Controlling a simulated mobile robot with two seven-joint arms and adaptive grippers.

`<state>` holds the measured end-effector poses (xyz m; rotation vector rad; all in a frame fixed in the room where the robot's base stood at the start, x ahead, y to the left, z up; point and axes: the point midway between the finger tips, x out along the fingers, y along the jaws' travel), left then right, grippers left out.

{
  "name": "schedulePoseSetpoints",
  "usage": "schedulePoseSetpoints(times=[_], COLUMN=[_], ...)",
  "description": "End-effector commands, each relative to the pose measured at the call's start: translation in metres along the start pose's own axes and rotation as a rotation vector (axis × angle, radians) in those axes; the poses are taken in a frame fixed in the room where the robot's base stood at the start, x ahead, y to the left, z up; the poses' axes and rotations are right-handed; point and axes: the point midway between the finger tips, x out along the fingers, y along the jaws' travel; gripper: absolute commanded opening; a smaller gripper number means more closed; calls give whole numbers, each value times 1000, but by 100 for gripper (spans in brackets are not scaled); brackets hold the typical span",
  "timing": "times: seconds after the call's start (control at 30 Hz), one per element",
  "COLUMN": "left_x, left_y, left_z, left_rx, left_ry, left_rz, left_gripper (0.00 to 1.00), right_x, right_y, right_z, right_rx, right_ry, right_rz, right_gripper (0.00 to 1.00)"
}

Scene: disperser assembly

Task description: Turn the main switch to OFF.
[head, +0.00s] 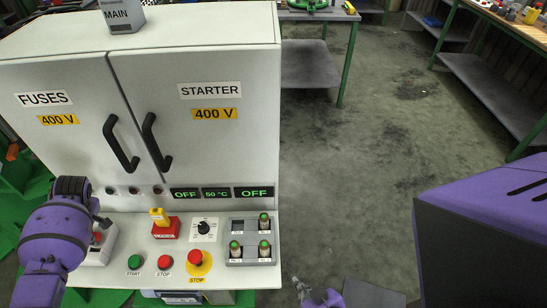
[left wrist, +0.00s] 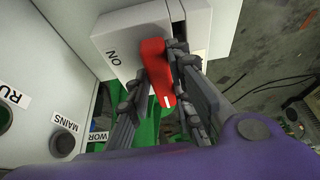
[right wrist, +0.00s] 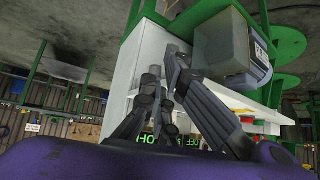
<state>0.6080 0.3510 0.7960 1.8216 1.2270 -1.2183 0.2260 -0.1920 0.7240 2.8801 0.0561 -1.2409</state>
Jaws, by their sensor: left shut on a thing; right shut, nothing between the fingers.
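The main switch is a light grey box (head: 95,257) with a red lever, at the left of the control desk in the head view. In the left wrist view the red lever (left wrist: 154,58) stands out from the grey box face, with "ON" printed to its left. My left gripper (left wrist: 152,88) is shut on the red lever, a finger on each side. In the head view my left wrist covers part of the switch. My right gripper (head: 302,290) is shut and empty, low in front of the cabinet's right side. It also shows in the right wrist view (right wrist: 165,72).
The white cabinet (head: 200,60) has two black door handles and a "MAIN" box (head: 122,15) on top. Open floor lies right.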

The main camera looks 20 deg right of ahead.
Motion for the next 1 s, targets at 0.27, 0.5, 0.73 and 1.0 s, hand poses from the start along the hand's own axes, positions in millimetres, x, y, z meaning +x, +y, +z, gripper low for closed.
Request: schedulePoseSetpoints(times=[0.27,0.5,0.73,1.0], left_x=[-1,-1,-1,-8], left_y=[1,1,1,1], left_z=[0,-1,-1,0], left_rx=[-11,-11,-10,-9], left_ry=[0,0,0,0], left_rz=[-1,0,-1,-1], left_gripper=[0,29,39,39], right_x=[1,1,1,8], right_y=[0,-1,-2,-5], right_z=[-3,-3,-3,-21], right_rx=[0,0,0,-4], right_ry=[5,5,5,35], right_rz=[0,-1,-3,-9], right_gripper=[0,0,0,0])
